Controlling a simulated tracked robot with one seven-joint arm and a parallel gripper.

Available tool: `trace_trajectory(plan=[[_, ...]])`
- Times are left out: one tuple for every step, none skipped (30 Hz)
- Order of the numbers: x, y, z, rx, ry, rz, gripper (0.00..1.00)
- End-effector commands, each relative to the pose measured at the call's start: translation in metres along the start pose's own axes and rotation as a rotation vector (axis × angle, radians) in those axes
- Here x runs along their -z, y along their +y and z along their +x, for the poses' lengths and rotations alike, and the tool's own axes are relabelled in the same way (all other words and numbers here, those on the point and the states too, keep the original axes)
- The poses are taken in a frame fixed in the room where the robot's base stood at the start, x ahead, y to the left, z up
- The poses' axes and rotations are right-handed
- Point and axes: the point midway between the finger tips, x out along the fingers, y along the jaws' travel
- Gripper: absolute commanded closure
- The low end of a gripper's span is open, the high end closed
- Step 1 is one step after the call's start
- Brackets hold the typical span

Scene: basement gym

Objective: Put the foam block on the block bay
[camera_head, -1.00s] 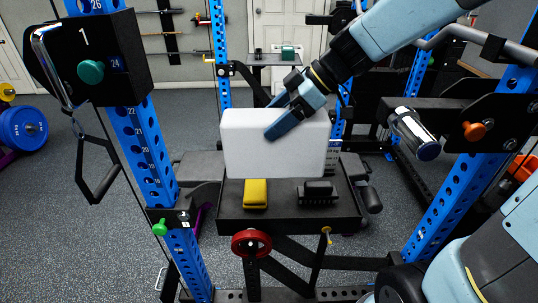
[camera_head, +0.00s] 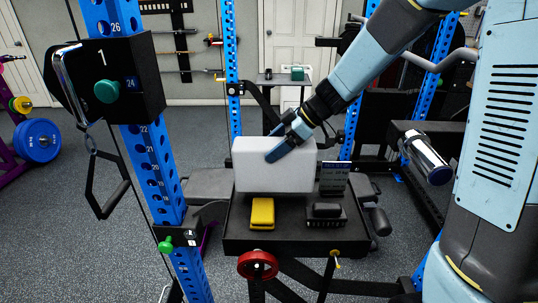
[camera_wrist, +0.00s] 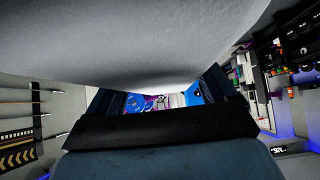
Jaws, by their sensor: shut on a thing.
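The foam block (camera_head: 270,168) is a large pale white box, held level over the back of a black shelf (camera_head: 290,236). My gripper (camera_head: 281,146) is shut on its upper right part, with one blue finger across the near face. The other finger is mostly hidden behind the block. In the wrist view the foam block (camera_wrist: 140,45) fills the top, with the dark fingers of my gripper (camera_wrist: 165,95) below it. I cannot tell whether the block touches the shelf. No marked block bay can be made out; the block may hide it.
A yellow block (camera_head: 262,213) and a black brush-like item (camera_head: 325,214) sit on the shelf's front half. A small sign (camera_head: 334,178) stands at its back right. Blue rack posts (camera_head: 160,190) flank it; a black box (camera_head: 105,80) and a chrome-ended bar (camera_head: 427,160) jut inward.

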Motion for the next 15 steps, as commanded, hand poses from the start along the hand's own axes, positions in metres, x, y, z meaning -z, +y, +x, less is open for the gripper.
trace_trajectory(plan=[[-0.001,0.001,0.001,0.000,0.000,0.000,0.68],[-0.001,0.002,0.002,0.000,0.000,0.000,0.68],[-0.002,0.003,0.003,0.000,0.000,0.000,0.68],[-0.002,0.004,0.003,0.000,0.000,0.000,0.68],[-0.003,0.005,0.005,0.000,0.000,0.001,0.68],[-0.005,0.007,0.007,0.000,0.000,0.002,0.68],[-0.008,0.007,0.010,0.001,0.000,0.003,0.68],[-0.011,0.007,0.013,0.001,0.000,0.004,0.68],[-0.015,0.007,0.017,0.002,0.001,0.003,0.68],[-0.018,0.007,0.020,0.002,0.001,0.003,0.68],[-0.021,0.007,0.023,0.002,0.000,0.003,0.68],[-0.024,0.007,0.026,0.001,0.000,0.003,0.68],[-0.025,0.006,0.027,0.001,0.000,0.002,0.68],[-0.026,0.006,0.028,0.000,0.000,0.001,0.68],[-0.026,0.006,0.029,0.000,0.000,0.000,0.68]])
